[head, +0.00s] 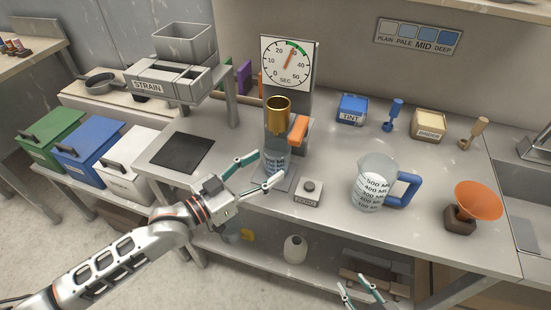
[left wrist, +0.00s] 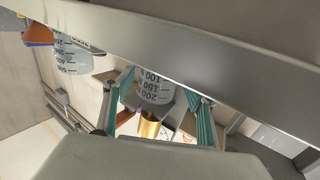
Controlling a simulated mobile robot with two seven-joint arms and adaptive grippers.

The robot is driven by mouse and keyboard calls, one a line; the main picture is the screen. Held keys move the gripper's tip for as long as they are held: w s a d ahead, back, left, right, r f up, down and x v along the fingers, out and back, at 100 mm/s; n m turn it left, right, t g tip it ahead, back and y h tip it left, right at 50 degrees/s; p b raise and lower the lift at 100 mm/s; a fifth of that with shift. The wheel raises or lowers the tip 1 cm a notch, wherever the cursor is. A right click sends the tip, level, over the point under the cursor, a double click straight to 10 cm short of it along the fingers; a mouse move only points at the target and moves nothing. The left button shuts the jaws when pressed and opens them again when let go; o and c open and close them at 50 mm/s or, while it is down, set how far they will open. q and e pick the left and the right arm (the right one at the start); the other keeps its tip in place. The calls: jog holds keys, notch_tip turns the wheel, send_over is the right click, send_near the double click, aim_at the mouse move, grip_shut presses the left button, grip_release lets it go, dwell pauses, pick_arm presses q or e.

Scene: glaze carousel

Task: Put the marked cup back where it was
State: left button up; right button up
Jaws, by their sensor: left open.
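The marked cup (head: 273,153), clear with graduation marks, stands upright on the grey base of the dial stand, below a brass cylinder (head: 278,113). My left gripper (head: 268,167) is open at the cup, one finger on either side in the head view. In the left wrist view the marked cup (left wrist: 153,90) appears between the two open fingers, with the brass cylinder (left wrist: 149,127) beyond it. Whether the fingers touch the cup I cannot tell. My right gripper (head: 358,284) is at the bottom edge of the head view, its fingers apart and empty.
The dial (head: 287,62) stands behind the cup, an orange lever (head: 298,130) beside it. A button box (head: 308,193) is close on the right. A large measuring jug (head: 374,185) and orange funnel (head: 479,200) stand further right. A dark square pad (head: 181,152) lies left, with clear worktop around it.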

pick_arm(q)
jog(key=v, duration=0.6)
jog(key=shift+s+a, duration=0.1)
pick_arm(e)
jog(key=shift+w+r, duration=0.2)
jog(key=shift+w, duration=0.05)
jog(key=shift+s+f, duration=0.2)
jog(key=shift+s, duration=0.05)
